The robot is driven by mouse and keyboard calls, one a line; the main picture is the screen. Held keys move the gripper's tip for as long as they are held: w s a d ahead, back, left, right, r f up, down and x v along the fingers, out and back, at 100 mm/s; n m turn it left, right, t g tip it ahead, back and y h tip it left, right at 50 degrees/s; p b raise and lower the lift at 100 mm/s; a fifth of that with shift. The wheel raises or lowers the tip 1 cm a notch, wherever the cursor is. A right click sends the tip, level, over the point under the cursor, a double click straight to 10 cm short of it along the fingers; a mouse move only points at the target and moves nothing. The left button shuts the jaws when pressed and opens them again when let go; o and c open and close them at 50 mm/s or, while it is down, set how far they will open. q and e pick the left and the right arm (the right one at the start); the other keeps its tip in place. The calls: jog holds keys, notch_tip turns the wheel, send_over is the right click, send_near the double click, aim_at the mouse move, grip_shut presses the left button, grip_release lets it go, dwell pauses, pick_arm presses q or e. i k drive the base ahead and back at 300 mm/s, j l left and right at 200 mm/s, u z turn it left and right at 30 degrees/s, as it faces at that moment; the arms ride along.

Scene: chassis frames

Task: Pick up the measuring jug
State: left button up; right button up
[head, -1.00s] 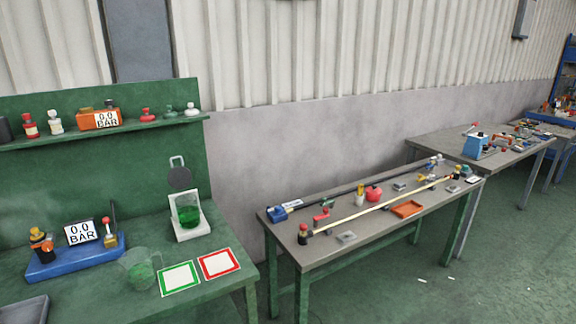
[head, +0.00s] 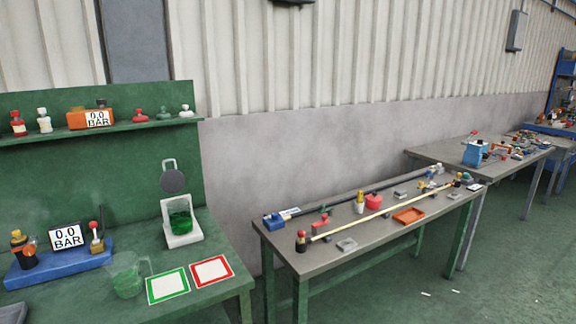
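A clear measuring jug (head: 127,276) stands upright on the green bench at the lower left, with its handle toward the right. It looks empty, with the green bench showing through it. It stands just left of a green-bordered white card (head: 168,286). Neither of my grippers shows in the head view.
A red-bordered card (head: 212,271) lies right of the green one. A blue gauge unit (head: 60,262) is behind and left of the jug. A grey table (head: 340,246) with tools stands to the right, past a gap.

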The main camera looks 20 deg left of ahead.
aim_at(124, 268)
jog(key=u, duration=1.35)
